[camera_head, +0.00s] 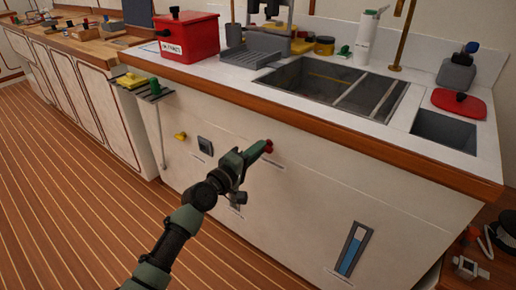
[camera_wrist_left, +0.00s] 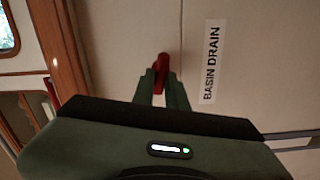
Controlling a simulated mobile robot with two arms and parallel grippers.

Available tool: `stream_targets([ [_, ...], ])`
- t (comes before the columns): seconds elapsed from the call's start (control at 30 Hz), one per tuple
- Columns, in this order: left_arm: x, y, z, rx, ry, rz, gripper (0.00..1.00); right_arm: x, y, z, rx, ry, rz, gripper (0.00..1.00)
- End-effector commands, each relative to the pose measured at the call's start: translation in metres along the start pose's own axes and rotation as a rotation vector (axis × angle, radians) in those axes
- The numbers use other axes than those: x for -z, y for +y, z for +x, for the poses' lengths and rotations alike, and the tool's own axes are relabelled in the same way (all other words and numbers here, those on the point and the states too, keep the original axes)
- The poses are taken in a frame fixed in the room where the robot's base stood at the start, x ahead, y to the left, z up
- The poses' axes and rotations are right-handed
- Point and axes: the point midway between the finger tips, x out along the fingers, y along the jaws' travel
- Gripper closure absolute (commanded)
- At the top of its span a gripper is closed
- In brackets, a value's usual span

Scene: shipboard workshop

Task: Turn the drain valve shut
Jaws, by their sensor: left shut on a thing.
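The drain valve has a red handle (camera_head: 268,146) on the white front panel of the sink counter, below the basin. In the left wrist view the red handle (camera_wrist_left: 162,72) stands between my fingertips, beside a label (camera_wrist_left: 211,62) reading "BASIN DRAIN". My left gripper (camera_head: 262,148) reaches up to the panel and is shut on the red handle; its two green fingers (camera_wrist_left: 162,88) show on either side of it. The fingers hide part of the handle, and the valve body behind it is not clear. My right gripper is in neither view.
A blue-filled gauge (camera_head: 352,249) is lower right. The counter's wooden edge (camera_head: 300,107) juts above. The striped floor (camera_head: 75,190) at left is clear.

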Motion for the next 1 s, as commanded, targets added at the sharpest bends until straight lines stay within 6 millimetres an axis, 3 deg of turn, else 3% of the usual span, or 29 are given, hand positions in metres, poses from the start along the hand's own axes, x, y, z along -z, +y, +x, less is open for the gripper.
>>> stream_targets([
  [0.4,-0.001,-0.002,0.0,0.002,-0.001,-0.163,1.0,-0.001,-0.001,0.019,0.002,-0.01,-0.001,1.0],
  [0.9,-0.001,-0.002,0.0,0.002,-0.001,-0.177,1.0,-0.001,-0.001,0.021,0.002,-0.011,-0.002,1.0],
  [0.93,-0.001,-0.002,0.0,0.002,-0.001,-0.177,0.78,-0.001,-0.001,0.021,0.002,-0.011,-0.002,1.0],
  [1.0,-0.001,-0.002,0.0,0.002,-0.001,-0.177,0.65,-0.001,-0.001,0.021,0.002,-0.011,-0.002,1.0],
])
